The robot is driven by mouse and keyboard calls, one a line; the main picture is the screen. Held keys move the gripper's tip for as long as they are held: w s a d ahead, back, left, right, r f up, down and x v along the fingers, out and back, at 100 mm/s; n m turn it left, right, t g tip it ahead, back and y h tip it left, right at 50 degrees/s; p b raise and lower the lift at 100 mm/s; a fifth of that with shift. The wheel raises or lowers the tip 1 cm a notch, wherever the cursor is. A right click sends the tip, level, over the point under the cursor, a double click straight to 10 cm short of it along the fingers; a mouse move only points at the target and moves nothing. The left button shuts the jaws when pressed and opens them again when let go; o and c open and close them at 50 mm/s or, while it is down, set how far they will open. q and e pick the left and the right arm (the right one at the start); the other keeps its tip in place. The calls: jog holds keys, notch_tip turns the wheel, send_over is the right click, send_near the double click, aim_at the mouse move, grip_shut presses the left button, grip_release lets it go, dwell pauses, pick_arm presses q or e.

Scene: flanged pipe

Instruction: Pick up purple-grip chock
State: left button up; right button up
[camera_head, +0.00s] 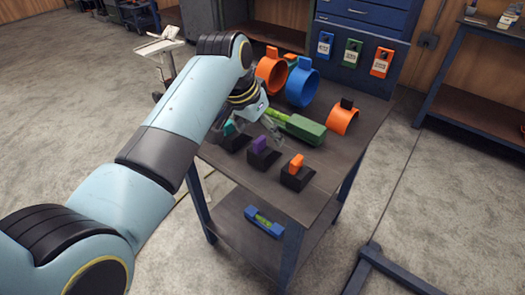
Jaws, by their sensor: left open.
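The purple-grip chock (262,155) is a black block with a purple grip on top. It sits on the dark table top, between a teal-grip chock (232,140) on the left and an orange-grip chock (297,174) on the right. My left gripper (266,127) is open, just behind and above the purple-grip chock, near a green object. I see no contact with the chock. My left arm hides part of the table's left side. My right gripper is not in view.
Behind the chocks lie a green tool-like object (305,129), an orange ring (271,72), a blue ring (302,87) and another orange ring (342,120). The table (325,165) has bare room at its right front.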

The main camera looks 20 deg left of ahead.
aim_at(265, 147)
pick_arm(q)
jog(key=b+x, duration=0.1)
jog(key=x, duration=0.6)
jog(key=shift+w+a+f, duration=0.1)
jog(key=shift+f, duration=0.25)
jog(key=shift+r, duration=0.1)
jog(key=c, duration=1.4)
